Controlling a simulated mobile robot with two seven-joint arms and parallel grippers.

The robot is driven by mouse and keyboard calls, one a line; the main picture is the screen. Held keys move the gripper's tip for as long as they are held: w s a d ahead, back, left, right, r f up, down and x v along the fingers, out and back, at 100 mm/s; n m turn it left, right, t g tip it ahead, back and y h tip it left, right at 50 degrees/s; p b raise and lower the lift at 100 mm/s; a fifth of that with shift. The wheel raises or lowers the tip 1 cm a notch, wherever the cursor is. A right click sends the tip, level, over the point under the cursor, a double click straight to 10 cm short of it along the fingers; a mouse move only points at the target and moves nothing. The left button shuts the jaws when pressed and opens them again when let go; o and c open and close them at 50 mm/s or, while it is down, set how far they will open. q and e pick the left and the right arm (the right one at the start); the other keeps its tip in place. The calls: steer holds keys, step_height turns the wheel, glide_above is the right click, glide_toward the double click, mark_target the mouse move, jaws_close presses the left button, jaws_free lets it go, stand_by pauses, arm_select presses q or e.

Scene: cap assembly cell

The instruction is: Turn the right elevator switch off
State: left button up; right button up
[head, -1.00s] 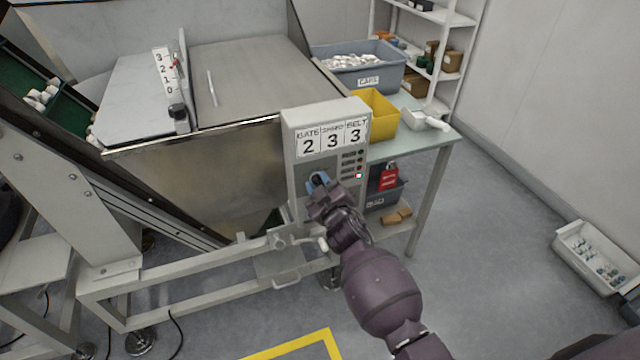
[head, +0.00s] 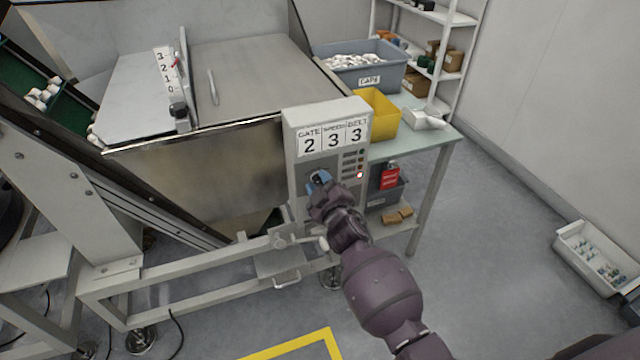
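The grey control box (head: 328,112) stands at the front of the hopper machine. Its label (head: 332,138) reads GATE 2, SPEED 3, BELT 3. My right gripper (head: 318,180) is at the lower left of the box's front face, with its blue-tipped end against or very close to the panel. The gripper and wrist cover that part of the panel, so I cannot make out a switch there or whether the fingers are closed. A column of small indicators (head: 360,164) is to the right of the gripper; the lowest one shows white. My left gripper is not in view.
A side table (head: 440,140) behind the box holds a blue-grey bin of caps (head: 400,78) and a yellow bin (head: 385,125). The hopper frame's rail (head: 200,277) runs left of my arm. Open floor lies to the right.

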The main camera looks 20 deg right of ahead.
steer(key=shift+o, duration=1.3)
steer(key=shift+s, duration=0.7)
steer(key=s+p, duration=0.1)
steer(key=s, duration=0.8)
steer(key=shift+s+d, duration=0.2)
